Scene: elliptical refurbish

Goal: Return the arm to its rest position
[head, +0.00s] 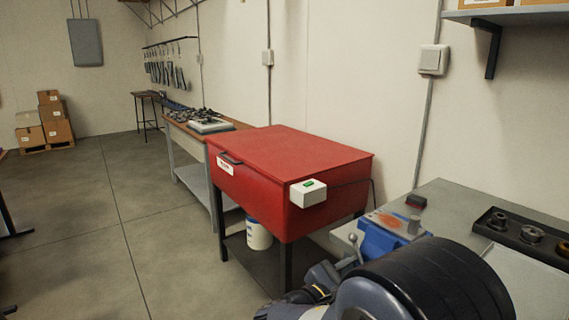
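Blue-grey and black rounded parts fill the bottom right of the head view, in front of the bench. They appear to be links of my own arm, folded close to the camera. My gripper's fingers do not show in this view, so I cannot see whether they are open or shut, or whether they hold anything.
A red lidded cabinet (290,160) on dark legs stands mid-view, its lid down, with a white switch box (308,194). A white bucket (258,235) is beneath. A blue vise (385,238) and black tray (505,240) sit on the grey bench (455,205).

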